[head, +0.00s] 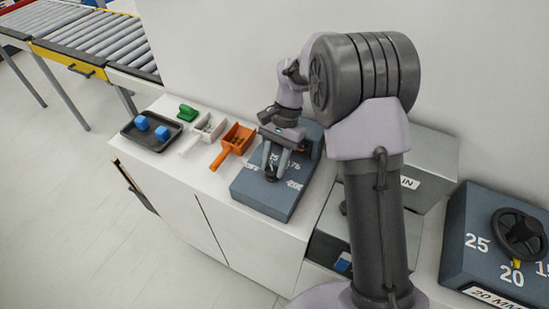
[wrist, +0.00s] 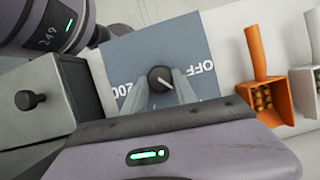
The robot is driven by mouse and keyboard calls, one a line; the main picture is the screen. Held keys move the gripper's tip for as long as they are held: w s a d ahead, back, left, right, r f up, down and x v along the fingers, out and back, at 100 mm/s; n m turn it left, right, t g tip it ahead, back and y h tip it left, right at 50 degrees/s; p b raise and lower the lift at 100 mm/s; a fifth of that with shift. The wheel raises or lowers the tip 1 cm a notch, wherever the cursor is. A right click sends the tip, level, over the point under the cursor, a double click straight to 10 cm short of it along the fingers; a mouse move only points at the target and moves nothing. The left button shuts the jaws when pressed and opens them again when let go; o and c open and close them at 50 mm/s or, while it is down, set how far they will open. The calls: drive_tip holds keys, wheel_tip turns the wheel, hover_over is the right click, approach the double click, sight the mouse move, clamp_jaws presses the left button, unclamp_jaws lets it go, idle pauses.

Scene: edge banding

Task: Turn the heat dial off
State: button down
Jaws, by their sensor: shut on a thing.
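The heat dial (wrist: 160,79) is a small round black knob with a pale pointer line, on the top face of a blue-grey box (head: 264,198). White "OFF" and "200" marks show beside it in the wrist view, and the pointer line slants between them, toward neither label clearly. My gripper (head: 272,176) is over the box, pointing down, with its two fingers closed on the sides of the dial. The wrist view shows the grey fingertips on either side of the knob. My arm and gripper hide part of the box's markings in the head view.
An orange scoop (head: 233,143), a white scoop (head: 205,131), a green object (head: 187,112) and a black tray (head: 139,136) with blue cubes sit left of the box. A grey box stands right. Another blue-grey box with a black handwheel (head: 520,232) is far right.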

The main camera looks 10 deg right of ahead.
drive_tip(key=n+p, duration=0.1)
drive_tip(key=n+h+p, duration=0.1)
drive_tip(key=n+p, duration=0.1)
drive_tip(key=n+g+p, duration=0.1)
drive_tip(key=p, duration=0.1)
drive_tip(key=shift+w+a+r+n+h, duration=0.1)
drive_tip(key=shift+a+r+n+h, duration=0.1)
drive_tip(key=shift+r+n+h, duration=0.1)
drive_tip(key=n+p, duration=0.1)
drive_tip(key=n+h+p, duration=0.1)
drive_tip(key=n, duration=0.1)
drive_tip(key=n+h+p, duration=0.1)
drive_tip(key=n, duration=0.1)
drive_tip(key=shift+a+f+p, duration=0.2)
drive_tip(key=shift+f+p, duration=0.05)
drive_tip(key=shift+p, duration=0.15)
drive_tip(key=c, duration=1)
unclamp_jaws()
drive_tip(key=shift+o, duration=0.2)
drive_tip(key=p+v, duration=0.3)
drive_tip(key=v, duration=1.4)
drive_tip(key=shift+p, duration=0.4)
drive_tip(key=shift+r, duration=0.2)
